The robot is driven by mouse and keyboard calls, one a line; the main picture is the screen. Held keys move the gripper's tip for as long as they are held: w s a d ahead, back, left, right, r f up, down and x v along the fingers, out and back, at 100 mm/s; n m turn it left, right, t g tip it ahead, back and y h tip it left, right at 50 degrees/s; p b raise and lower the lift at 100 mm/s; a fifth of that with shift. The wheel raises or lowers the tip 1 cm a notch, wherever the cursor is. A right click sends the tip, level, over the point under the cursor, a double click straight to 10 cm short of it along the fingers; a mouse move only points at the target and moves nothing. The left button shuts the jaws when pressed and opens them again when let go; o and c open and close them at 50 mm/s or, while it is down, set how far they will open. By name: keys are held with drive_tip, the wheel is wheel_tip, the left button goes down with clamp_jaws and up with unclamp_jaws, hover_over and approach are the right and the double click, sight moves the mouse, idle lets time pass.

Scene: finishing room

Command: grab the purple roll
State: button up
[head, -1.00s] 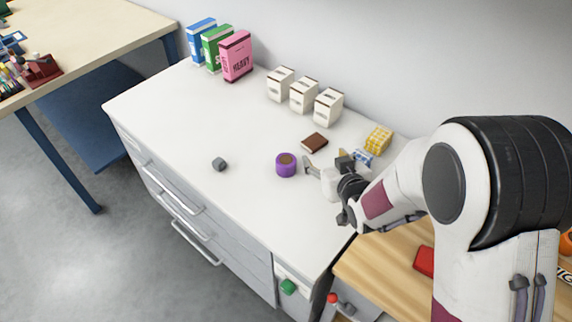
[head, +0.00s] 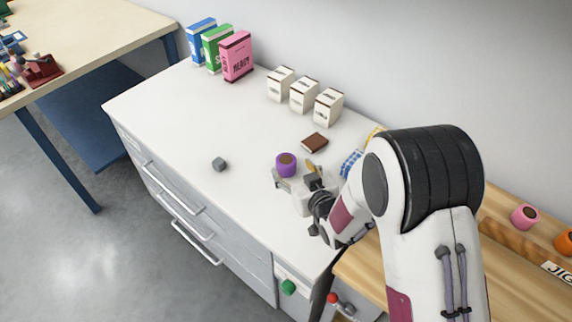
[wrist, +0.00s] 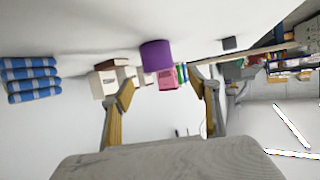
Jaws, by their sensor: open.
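The purple roll (head: 286,160) stands upright on the white cabinet top (head: 180,110), with a brown core showing in its top. My gripper (head: 297,178) is low over the cabinet top, just in front of the roll, with its fingers pointing toward it. In the wrist view the purple roll (wrist: 156,56) shows beyond and between the two spread fingertips of my gripper (wrist: 160,85). The gripper is open with nothing in it. Whether a finger touches the roll cannot be told.
A brown block (head: 315,142) lies behind the roll, and a small grey block (head: 219,164) to its left. A blue checked item (head: 351,163) is right of my gripper.

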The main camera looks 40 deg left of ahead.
sight(290, 166)
drive_tip(key=shift+x, duration=1.05)
drive_tip(key=shift+w+a+f, duration=0.1)
drive_tip(key=shift+a, duration=0.05)
drive_tip(key=shift+w+a+f, duration=0.65)
drive_tip(key=shift+a+f, duration=0.15)
drive_tip(key=shift+a, duration=0.1)
drive_tip(key=shift+x, duration=1.05)
drive_tip(key=c, duration=1.2)
